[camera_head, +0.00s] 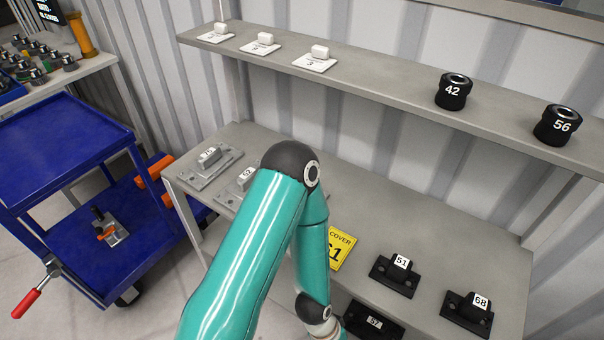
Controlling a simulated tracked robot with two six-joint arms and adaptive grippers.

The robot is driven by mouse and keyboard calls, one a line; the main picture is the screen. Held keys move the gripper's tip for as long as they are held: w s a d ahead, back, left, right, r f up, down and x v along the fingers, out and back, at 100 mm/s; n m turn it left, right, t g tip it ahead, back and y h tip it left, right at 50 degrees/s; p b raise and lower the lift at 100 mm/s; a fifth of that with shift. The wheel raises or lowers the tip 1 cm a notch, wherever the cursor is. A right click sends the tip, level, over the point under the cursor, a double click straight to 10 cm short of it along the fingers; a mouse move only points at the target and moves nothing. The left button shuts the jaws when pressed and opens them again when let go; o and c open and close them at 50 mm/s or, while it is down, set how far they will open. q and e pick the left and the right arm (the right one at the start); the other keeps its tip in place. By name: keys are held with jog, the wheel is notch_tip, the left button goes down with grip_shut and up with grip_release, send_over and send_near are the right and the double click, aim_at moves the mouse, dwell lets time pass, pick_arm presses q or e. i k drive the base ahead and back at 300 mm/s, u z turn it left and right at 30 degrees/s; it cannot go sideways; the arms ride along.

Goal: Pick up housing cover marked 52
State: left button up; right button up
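A black cover (374,321) with a white label sits at the bottom edge of the view, partly cut off. Its number is small and reads like 57 or 52. My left arm comes up from the bottom, bends, and drops so that its wrist is just left of this cover. The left gripper itself is outside the view, so I cannot tell whether it touches or holds the cover. Black covers marked 51 (395,274) and 68 (467,313) stand on the bench to the right. A grey part (232,190) at left has a label that seems to read 52. My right gripper is not in view.
A yellow cover sign (341,248) lies on the bench (440,220), partly behind my arm. Another grey part (210,166) is at the bench's left end. The shelf (385,84) above holds white parts and black parts marked 42 (453,92) and 56 (558,125). A blue cart (65,145) stands left.

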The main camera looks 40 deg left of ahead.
aim_at(235, 191)
jog(key=z, duration=0.15)
jog(key=k, duration=0.45)
jog(key=u, duration=1)
jog(key=k, duration=0.8)
jog(key=u, duration=1)
jog(key=i, duration=0.5)
jog(key=u, duration=0.5)
jog(key=i, duration=1.4)
jog(key=z, duration=0.8)
jog(key=i, duration=0.25)
jog(key=z, duration=0.25)
